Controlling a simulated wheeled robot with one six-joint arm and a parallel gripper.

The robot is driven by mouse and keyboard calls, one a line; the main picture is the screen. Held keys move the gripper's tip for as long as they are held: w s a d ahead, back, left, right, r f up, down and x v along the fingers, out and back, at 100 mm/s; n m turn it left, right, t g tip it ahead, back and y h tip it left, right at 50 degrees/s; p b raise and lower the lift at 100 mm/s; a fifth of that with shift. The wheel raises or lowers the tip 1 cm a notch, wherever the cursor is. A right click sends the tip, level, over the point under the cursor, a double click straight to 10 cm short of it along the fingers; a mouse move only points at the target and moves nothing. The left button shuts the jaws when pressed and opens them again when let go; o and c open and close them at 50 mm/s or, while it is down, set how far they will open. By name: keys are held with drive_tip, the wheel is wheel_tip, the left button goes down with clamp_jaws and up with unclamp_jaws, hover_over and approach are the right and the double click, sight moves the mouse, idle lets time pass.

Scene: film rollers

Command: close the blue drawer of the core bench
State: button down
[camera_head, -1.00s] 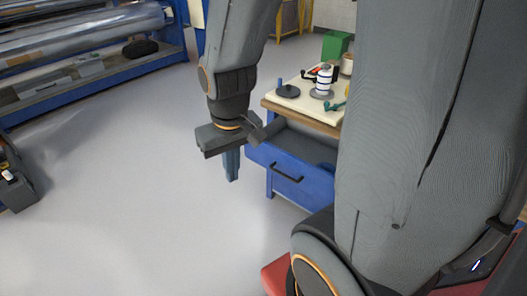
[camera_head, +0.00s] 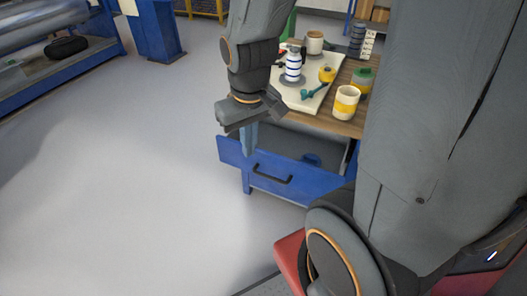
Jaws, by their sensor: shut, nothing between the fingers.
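The blue drawer (camera_head: 235,153) of the core bench stands pulled out, with its dark interior showing and a small blue item (camera_head: 311,160) inside. Its front carries a black bar handle (camera_head: 272,175). I cannot tell whether the fingers touch the front. The core bench (camera_head: 337,124) has a wooden top; its right side is hidden behind my arm.
Blue racks (camera_head: 60,70) stand far left. The floor (camera_head: 110,180) to the left is clear.

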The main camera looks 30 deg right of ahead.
drive_tip(key=w+d+f+n+h+b, duration=0.1)
drive_tip(key=w+d+f+n+b, duration=0.1)
drive_tip(key=w+f+n+b, duration=0.55)
drive_tip(key=n+h+b, duration=0.1)
drive_tip(key=n+b, duration=0.4)
drive_tip(key=n, duration=1.2)
hover_over(256, 164)
drive_tip(key=s+a, duration=0.2)
drive_tip(key=a, duration=0.1)
drive_tip(key=a+x, duration=0.1)
drive_tip(key=x, duration=0.5)
drive_tip(key=s+x, duration=0.1)
drive_tip(key=x, duration=0.5)
drive_tip(key=s+a+x, duration=0.1)
drive_tip(key=x, duration=0.5)
drive_tip(key=shift+s+a+f, duration=0.1)
drive_tip(key=shift+a+f, duration=0.2)
drive_tip(key=shift+f, duration=0.05)
drive_tip(key=shift+w+d+f+p, duration=0.1)
drive_tip(key=shift+w+d+p, duration=0.25)
drive_tip(key=shift+w+d, duration=0.2)
